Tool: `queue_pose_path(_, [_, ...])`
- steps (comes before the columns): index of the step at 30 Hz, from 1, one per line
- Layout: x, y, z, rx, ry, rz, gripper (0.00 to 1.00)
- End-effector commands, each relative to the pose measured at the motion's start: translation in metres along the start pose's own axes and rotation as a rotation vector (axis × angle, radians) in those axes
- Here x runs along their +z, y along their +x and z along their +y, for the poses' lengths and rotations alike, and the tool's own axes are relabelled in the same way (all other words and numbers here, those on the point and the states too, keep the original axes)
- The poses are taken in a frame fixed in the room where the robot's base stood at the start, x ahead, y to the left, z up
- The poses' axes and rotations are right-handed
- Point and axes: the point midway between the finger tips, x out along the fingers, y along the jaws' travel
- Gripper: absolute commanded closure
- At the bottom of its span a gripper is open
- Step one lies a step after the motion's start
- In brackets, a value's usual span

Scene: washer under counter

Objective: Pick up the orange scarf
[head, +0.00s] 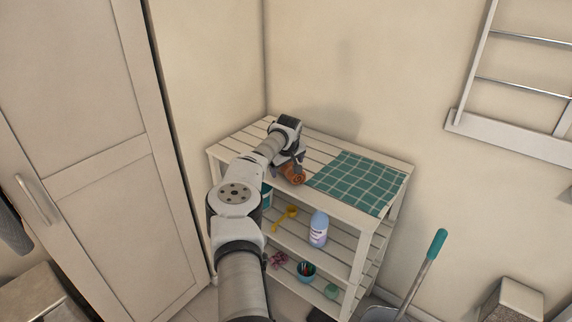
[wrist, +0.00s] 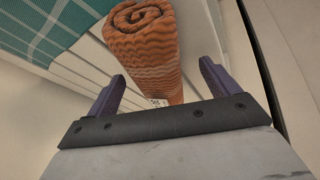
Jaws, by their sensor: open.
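The orange scarf (head: 294,175) is a rolled, wavy-striped bundle on the top of a white slatted shelf. In the wrist view the scarf (wrist: 147,45) shows its spiral end at the top, and its lower part lies between the fingers. My gripper (wrist: 160,82) is open, with one purple finger on each side of the scarf and gaps beside it. In the head view my gripper (head: 293,160) is over the scarf's far end and hides part of it. A small white tag shows near the scarf's lower end.
A green checked cloth (head: 358,182) lies flat right of the scarf. The slatted shelf (head: 330,148) holds a bottle (head: 318,229), a yellow scoop (head: 285,218) and a bowl (head: 305,271) lower down. A tall cabinet (head: 85,150) stands left; walls are behind.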

Motion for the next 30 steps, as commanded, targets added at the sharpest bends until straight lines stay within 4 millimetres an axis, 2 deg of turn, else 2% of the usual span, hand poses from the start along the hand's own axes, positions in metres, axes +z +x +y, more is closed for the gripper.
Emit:
queue_pose_path(6, [0.0000,0.0012,-0.0004,0.000,0.000,0.000,0.13])
queue_pose_path(7, [0.0000,0.0011,-0.0004,0.000,0.000,0.000,0.15])
queue_pose_path(18, [0.0000,0.0007,-0.0004,0.000,0.000,0.000,0.64])
queue_pose_path(20, [-0.0003,0.0004,-0.0001,0.000,0.000,0.001,0.68])
queue_pose_path(30, [-0.0034,-0.0059,0.0016,0.001,0.000,0.002,0.68])
